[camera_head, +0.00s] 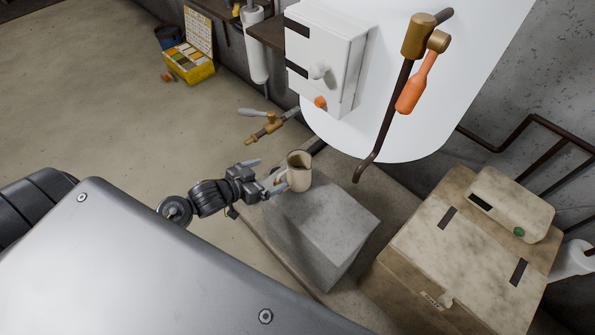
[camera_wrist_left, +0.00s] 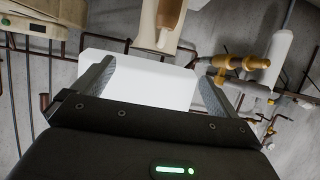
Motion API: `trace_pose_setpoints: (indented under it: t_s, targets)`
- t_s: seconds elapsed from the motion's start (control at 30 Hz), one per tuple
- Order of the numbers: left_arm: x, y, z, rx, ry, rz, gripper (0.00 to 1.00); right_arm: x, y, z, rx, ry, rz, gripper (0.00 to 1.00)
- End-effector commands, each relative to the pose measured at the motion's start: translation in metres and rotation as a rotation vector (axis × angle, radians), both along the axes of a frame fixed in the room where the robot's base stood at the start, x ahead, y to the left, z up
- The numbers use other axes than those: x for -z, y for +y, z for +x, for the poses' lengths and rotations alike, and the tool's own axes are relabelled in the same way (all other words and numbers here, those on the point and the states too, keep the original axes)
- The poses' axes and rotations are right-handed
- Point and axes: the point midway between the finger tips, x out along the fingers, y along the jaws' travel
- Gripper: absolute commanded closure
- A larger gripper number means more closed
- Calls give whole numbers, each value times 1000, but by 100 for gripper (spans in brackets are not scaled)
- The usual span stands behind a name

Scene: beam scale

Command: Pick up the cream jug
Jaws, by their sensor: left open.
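The cream jug (camera_head: 299,172) stands upright near the far left corner of a grey block (camera_head: 345,225), its dark open mouth facing up. Its handle is on the left side, toward my left gripper (camera_head: 272,183). My left gripper is open, and its fingers are beside the jug's handle side. I cannot tell whether they touch the handle or straddle it. In the left wrist view the two fingers (camera_wrist_left: 157,82) are spread apart, with a white surface behind them. My right gripper is not in view.
A brass tap (camera_head: 268,127) sticks out just beyond the jug. A stained cream cabinet (camera_head: 455,245) stands on the right. The floor at left is mostly clear, with a yellow box (camera_head: 190,67) farther back.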

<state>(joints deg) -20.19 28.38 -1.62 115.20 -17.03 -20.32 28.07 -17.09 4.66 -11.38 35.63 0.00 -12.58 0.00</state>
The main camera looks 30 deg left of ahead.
Motion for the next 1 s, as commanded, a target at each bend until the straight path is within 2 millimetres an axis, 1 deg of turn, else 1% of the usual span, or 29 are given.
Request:
trace_pose_setpoints:
  t_s: [0.03, 0.1, 0.23, 0.37, 0.5, 0.6, 0.87, 1.0]
  targets:
    - [-10, -3, 0, 11, -14, -1, 2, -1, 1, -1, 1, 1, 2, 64]
    - [-17, -5, 0, 18, -23, -3, 2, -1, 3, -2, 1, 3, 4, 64]
    - [-18, -6, 2, 20, -27, -5, 2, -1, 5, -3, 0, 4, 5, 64]
    - [-13, -10, 15, 19, -28, -7, 2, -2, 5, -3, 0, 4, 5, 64]
    - [-4, -17, 35, 18, -28, -5, 2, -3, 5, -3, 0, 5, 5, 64]
    - [1, -21, 44, 19, -27, -5, 2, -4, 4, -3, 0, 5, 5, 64]
    - [5, -23, 51, 18, -26, -4, 2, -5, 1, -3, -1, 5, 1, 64]
    - [15, -28, 66, 18, -27, -6, 2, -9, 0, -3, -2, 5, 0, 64]
